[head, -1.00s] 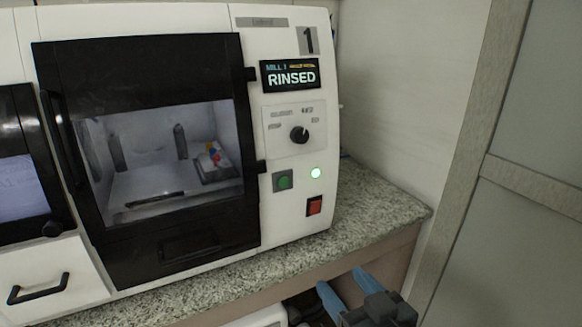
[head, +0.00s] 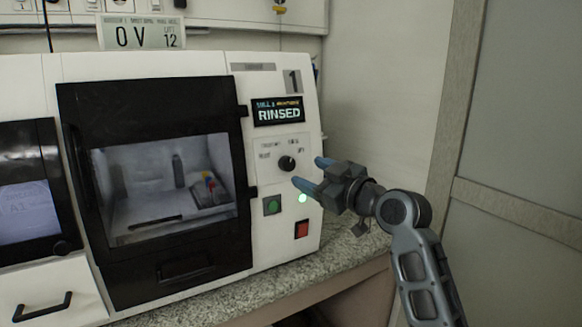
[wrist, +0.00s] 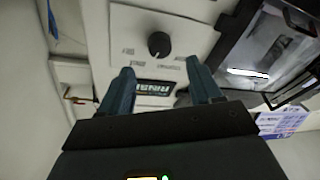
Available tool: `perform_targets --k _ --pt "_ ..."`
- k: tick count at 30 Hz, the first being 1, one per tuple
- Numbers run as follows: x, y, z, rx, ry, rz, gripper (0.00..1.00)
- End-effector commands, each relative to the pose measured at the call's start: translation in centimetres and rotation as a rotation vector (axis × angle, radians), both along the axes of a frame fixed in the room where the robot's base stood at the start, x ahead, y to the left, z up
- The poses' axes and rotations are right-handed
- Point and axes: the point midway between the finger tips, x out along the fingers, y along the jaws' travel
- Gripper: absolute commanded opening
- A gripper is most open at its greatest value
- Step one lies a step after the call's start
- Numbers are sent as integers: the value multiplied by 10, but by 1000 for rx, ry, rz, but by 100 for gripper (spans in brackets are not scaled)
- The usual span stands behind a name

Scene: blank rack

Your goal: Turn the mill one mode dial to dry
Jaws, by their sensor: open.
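The mill one mode dial (head: 287,163) is a round black knob on a light panel on the front of the white mill (head: 275,235). Its small surrounding labels are too blurred to read. The display (head: 278,111) above it reads "RINSED". My gripper (head: 308,174) is open and empty, its two blue fingers just right of the dial and apart from it. In the wrist view the dial (wrist: 159,44) shows ahead, beyond and between the fingertips of my gripper (wrist: 162,80). The pointer direction is unclear.
A green button (head: 272,205), a lit green lamp (head: 302,198) and a red switch (head: 301,229) sit below the dial. The dark-framed mill door (head: 165,98) is shut at left. A wall (head: 385,110) stands right of the mill, above the granite counter (head: 345,255).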

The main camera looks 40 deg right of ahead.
Motion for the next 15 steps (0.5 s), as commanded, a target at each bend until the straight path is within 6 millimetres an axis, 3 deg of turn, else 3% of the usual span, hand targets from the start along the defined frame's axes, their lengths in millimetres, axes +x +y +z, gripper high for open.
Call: perform_targets --k 9,15 --pt "48 -5 2 0 -1 1 64" --pt "63 -7 1 0 -2 -1 64"
